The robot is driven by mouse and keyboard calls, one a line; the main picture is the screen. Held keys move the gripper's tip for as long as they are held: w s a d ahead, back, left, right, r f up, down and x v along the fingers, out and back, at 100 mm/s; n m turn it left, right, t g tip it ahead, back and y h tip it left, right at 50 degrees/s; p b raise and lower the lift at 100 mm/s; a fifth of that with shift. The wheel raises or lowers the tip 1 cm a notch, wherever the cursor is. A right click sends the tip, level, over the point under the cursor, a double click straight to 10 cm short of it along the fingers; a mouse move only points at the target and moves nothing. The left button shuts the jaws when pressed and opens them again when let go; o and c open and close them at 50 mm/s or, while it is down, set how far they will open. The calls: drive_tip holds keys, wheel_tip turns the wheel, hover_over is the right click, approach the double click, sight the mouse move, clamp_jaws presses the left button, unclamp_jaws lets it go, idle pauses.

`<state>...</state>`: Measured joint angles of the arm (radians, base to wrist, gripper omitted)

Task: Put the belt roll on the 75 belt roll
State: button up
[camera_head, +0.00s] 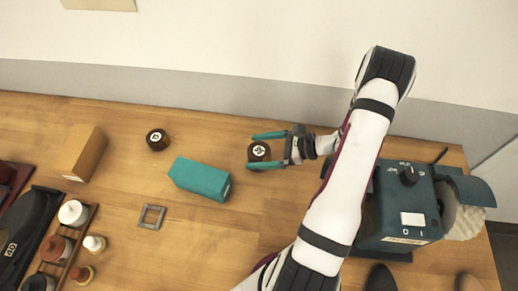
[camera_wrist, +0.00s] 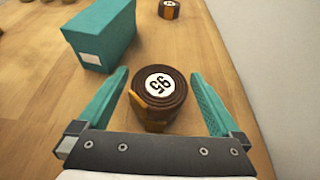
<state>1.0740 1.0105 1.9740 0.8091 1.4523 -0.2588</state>
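A dark brown belt roll (camera_head: 259,152) with a round white label stands on the wooden table. In the wrist view this belt roll (camera_wrist: 158,88) shows a number that looks like 95 and a tan strap end. My gripper (camera_head: 266,150) is open, with one teal finger on each side of the roll. In the wrist view a gap shows between the roll and each finger of the gripper (camera_wrist: 159,76). A second belt roll (camera_head: 157,139) stands farther left and also shows at the top of the wrist view (camera_wrist: 169,9). Its number is too small to read.
A teal box (camera_head: 200,179) lies between the two rolls, nearer the front. A cardboard box (camera_head: 85,154), a small grey frame (camera_head: 152,216) and a rack of bottles (camera_head: 62,266) are at left. A teal machine (camera_head: 400,207) stands right. The wall runs behind.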

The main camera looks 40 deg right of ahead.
drive_tip(key=v, duration=0.7)
drive_tip(key=shift+s+d+r, duration=0.15)
drive_tip(key=shift+s+r, duration=0.05)
drive_tip(key=s+a+r+n+g+h, duration=0.1)
drive_tip(key=a+r+n+g, duration=0.45)
drive_tip(key=a, duration=0.35)
drive_tip(key=s+a+r+n+g+h, duration=0.15)
drive_tip(key=a+r+n+g, duration=0.25)
drive_tip(key=a+r+n, duration=0.45)
drive_tip(key=s+a+r+n+h, duration=0.1)
drive_tip(key=s+a+n+h, duration=0.4)
drive_tip(key=s, duration=0.6)
drive_tip(key=shift+a+n, duration=0.65)
drive_tip(key=shift+n, duration=0.55)
